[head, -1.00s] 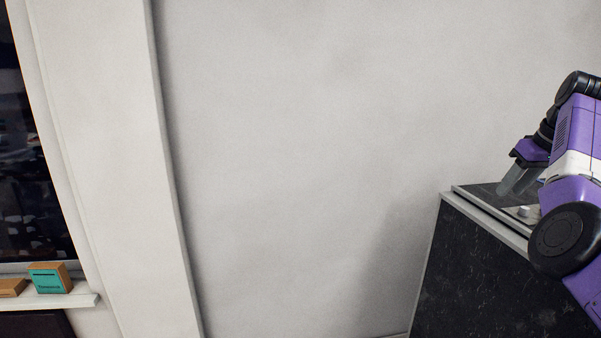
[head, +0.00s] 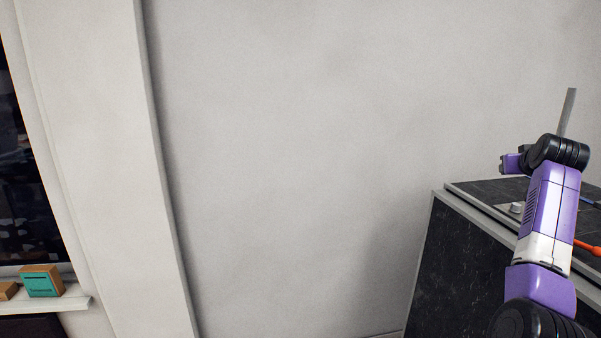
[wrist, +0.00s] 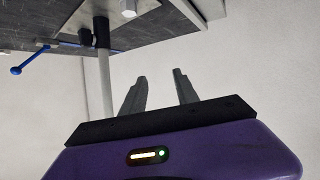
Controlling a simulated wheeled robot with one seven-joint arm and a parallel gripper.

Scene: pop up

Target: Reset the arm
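My arm (head: 548,210) rises at the right of the head view, in front of a dark worktop (head: 483,188). The purple end piece by my gripper shows left of the black wrist joint, but the fingers cannot be made out there. In the wrist view my gripper (wrist: 160,77) has its two grey fingers apart with nothing between them. The worktop (wrist: 40,82) lies along the top of that tilted view, clear of the fingers.
A thin grey pole (head: 567,112) stands behind my wrist; a pole (wrist: 105,80) also shows beside the left finger. A silver knob (head: 516,208), an orange-ended tool (head: 588,247) and a blue-handled tool (wrist: 30,60) are at the worktop. Bare wall (head: 300,150) fills the middle.

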